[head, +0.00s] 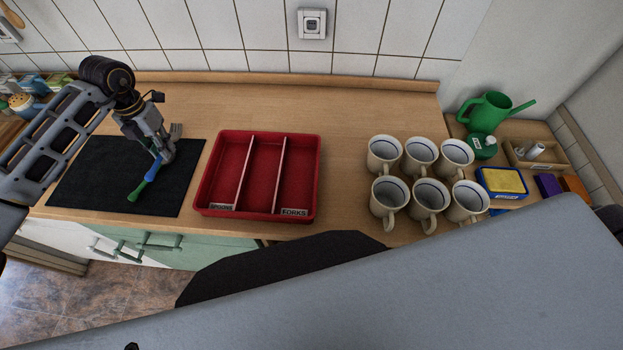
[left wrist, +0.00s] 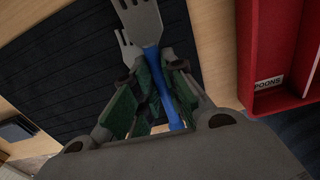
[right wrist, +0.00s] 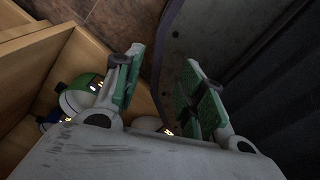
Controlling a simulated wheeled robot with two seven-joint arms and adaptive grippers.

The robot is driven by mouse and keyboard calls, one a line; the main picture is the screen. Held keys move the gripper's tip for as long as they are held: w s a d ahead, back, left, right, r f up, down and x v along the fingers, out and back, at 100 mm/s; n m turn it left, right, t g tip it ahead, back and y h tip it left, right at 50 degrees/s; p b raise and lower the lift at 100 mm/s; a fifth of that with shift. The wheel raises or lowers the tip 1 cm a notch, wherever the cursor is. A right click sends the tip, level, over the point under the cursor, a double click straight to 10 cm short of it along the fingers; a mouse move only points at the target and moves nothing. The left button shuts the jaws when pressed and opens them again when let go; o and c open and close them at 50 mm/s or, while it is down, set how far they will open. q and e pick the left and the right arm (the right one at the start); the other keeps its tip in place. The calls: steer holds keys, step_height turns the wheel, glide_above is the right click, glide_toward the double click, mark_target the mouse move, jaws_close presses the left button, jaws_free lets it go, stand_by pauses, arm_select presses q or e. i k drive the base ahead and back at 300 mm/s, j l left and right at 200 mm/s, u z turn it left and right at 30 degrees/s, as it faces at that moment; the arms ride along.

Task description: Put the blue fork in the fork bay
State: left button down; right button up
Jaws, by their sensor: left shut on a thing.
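My left gripper (head: 160,153) is shut on the blue fork (head: 152,168) by its handle, over the dark mat. In the left wrist view my left gripper (left wrist: 165,80) grips the blue handle of the fork (left wrist: 151,58), with its grey tines pointing away. A second grey fork head (left wrist: 130,48) shows behind it. A green handle (head: 137,191) shows at the mat in the head view. The red tray (head: 318,180) has three bays; the right bay is labelled FORKS (head: 294,212) and looks empty. My right gripper (right wrist: 165,70) is open and empty.
The dark mat (head: 75,185) lies left of the tray. Several white mugs (head: 384,150) stand right of the tray. A green watering can (head: 487,111) and boxes are at the far right. The counter behind the tray (head: 250,100) is clear.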

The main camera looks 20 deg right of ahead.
mark_target(302, 178)
steer(key=k+l, duration=0.1)
steer(key=l, duration=0.35)
steer(key=k+l, duration=0.1)
steer(key=l, duration=0.75)
steer(key=k+l, duration=0.15)
steer(key=l, duration=0.3)
